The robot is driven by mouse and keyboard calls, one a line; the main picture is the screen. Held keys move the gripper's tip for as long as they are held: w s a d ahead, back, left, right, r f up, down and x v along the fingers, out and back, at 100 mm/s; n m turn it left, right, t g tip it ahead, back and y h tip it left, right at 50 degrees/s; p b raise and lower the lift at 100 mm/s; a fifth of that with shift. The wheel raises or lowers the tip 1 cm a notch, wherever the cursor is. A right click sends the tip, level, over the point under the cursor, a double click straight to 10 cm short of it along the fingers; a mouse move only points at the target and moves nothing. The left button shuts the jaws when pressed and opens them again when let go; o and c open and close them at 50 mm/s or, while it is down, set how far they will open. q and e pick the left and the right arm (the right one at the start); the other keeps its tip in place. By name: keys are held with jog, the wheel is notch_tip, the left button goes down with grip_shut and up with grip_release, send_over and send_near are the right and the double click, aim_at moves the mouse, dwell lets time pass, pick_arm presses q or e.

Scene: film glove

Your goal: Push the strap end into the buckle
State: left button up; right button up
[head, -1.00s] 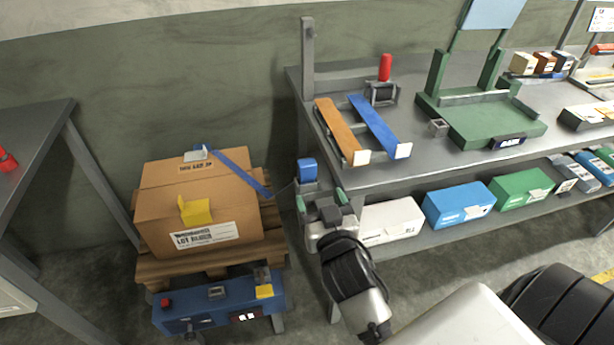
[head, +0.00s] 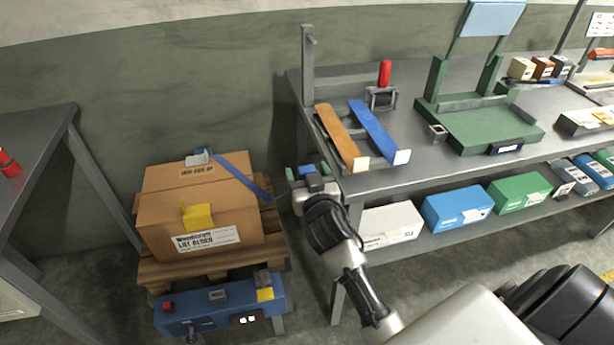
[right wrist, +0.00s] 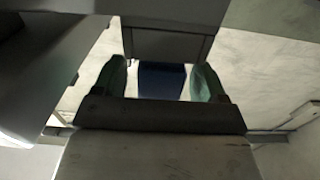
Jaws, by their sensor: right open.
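A blue strap (head: 238,170) runs over the top of the cardboard box (head: 200,208), and its end hangs off the box's right side. A pale metal piece, apparently the buckle (head: 197,157), sits at the strap's other end on the box top. I cannot tell whether they are joined. My right gripper (head: 308,174) is open at the bench's left end, right of the box and apart from the strap. Its green fingers stand on either side of a blue block (right wrist: 162,80) in the right wrist view; contact is unclear. My left gripper is not in view.
The box stands on a wooden pallet (head: 160,273) behind a blue control unit (head: 195,318). A grey table (head: 35,145) stands left.

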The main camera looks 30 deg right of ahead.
jog(key=shift+c, duration=0.4)
jog(key=c, duration=0.9)
jog(key=shift+c, duration=0.2)
